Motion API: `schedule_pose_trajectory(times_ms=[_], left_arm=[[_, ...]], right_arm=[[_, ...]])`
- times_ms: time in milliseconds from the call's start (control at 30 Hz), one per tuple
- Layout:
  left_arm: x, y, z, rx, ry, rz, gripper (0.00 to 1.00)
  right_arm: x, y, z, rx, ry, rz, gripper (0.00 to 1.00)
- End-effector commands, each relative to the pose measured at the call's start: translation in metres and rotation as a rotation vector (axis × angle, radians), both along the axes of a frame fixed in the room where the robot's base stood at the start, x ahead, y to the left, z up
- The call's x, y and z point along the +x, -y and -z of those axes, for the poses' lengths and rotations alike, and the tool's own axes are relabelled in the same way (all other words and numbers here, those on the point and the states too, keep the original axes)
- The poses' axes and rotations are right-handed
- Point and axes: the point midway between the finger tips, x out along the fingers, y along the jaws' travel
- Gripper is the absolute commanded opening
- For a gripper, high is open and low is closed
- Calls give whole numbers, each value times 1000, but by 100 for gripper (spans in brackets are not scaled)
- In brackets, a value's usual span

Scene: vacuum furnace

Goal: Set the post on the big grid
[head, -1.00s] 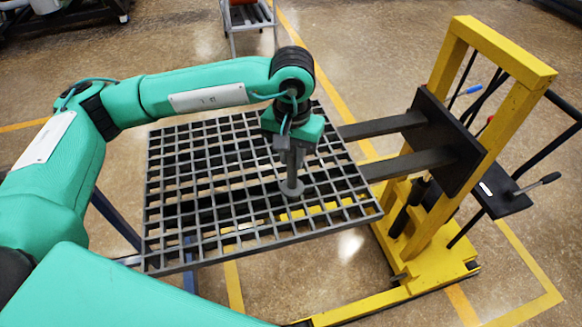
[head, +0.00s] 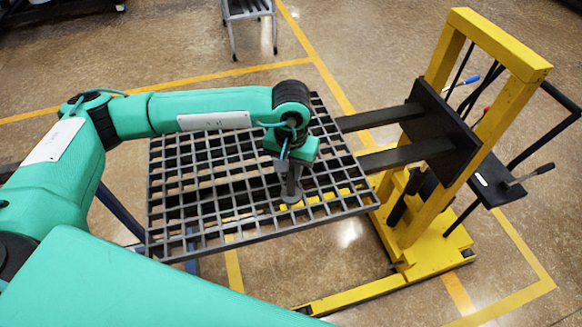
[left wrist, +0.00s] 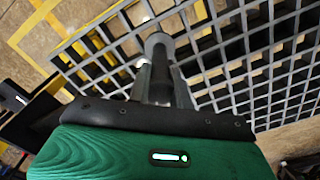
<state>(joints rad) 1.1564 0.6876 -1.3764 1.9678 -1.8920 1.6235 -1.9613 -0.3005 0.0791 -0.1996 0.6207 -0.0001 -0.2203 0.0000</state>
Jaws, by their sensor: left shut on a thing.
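The post (head: 291,199) is a short grey piece with a wide round foot, upright under my left gripper (head: 289,178). My left gripper is shut on it, over the right part of the big grid (head: 195,243). The grid is a dark grey open lattice, lying flat on the forks. In the left wrist view the post (left wrist: 157,43) shows between the fingers (left wrist: 160,80), with the grid (left wrist: 225,62) beyond. I cannot tell whether the foot touches the grid bars. My right gripper is not in view.
A yellow lift truck (head: 435,160) stands at the right, its two dark forks (head: 405,157) reaching under the grid. A grey cart (head: 248,12) stands at the back. Most of the grid's left side is bare.

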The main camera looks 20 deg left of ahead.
Motion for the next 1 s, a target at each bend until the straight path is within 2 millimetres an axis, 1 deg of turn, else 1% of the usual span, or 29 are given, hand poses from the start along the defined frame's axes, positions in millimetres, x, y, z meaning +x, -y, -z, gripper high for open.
schedule_pose_trajectory(times_ms=[33, 67, 100, 133, 367, 533, 567, 667, 800, 1000], left_arm=[[0, 0, 0, 0, 0, 0, 27], [0, 0, 0, 0, 0, 0, 33], [0, 0, 0, 0, 0, 0, 40], [0, 0, 0, 0, 0, 0, 43], [0, 0, 0, 0, 0, 0, 43], [0, 0, -5, 0, 0, -1, 43], [1, 0, -6, -1, 3, 0, 43], [2, 0, -22, -1, 7, 0, 43], [1, 0, -52, -1, 7, 1, 43], [1, 1, -92, 0, 5, 1, 43]], right_arm=[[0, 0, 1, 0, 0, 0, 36], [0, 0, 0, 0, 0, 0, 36], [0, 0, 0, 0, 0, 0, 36], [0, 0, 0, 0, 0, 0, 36], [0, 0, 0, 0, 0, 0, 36], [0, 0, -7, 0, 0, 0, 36], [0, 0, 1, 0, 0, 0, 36], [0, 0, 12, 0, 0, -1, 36], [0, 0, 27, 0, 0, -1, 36], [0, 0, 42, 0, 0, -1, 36]])
